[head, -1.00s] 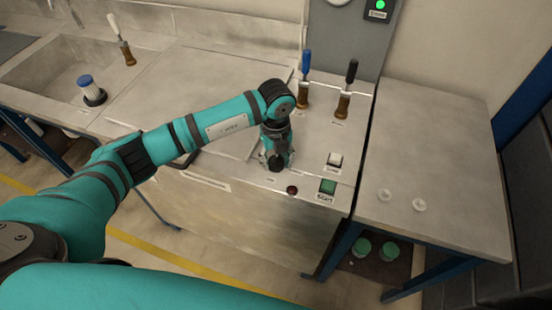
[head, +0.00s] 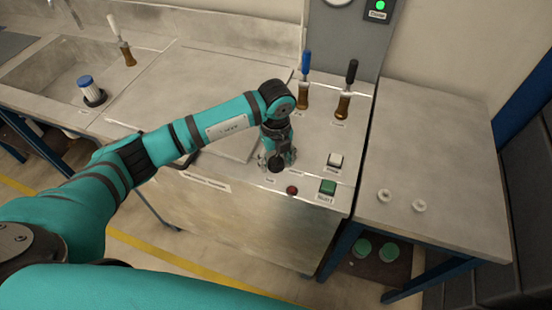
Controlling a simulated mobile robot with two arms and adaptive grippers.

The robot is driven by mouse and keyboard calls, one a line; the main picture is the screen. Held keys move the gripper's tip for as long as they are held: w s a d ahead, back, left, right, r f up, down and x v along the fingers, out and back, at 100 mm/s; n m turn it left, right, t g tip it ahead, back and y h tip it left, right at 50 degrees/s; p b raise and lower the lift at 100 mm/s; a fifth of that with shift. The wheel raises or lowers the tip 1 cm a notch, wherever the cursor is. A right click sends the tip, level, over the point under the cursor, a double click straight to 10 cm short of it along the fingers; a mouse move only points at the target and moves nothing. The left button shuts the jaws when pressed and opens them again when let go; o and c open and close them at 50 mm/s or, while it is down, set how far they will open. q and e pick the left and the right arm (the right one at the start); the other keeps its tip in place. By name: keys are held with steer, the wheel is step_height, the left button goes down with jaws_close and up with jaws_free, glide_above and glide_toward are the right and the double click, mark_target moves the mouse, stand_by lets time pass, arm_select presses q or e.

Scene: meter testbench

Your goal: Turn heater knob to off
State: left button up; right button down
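My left arm reaches in from the left over the bench. My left gripper (head: 276,164) points down at the front edge of the bench's panel, left of the red button (head: 292,190). The heater knob does not show as a separate thing; the gripper and wrist may cover it. The fingers are small and dark here, and I cannot tell whether they are open or shut, or touching anything. My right gripper is not in view.
A green start button (head: 327,187) and a white switch (head: 336,160) sit right of the gripper. A blue-handled valve (head: 304,80) and a black-handled valve (head: 346,90) stand behind. A side table (head: 440,160) with two small white pieces is at right.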

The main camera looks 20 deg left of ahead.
mark_target(276, 158)
arm_select(q)
steer(key=shift+o, duration=0.3)
steer(key=shift+r, duration=0.1)
step_height(276, 158, up, 12)
stand_by(0.3)
stand_by(0.4)
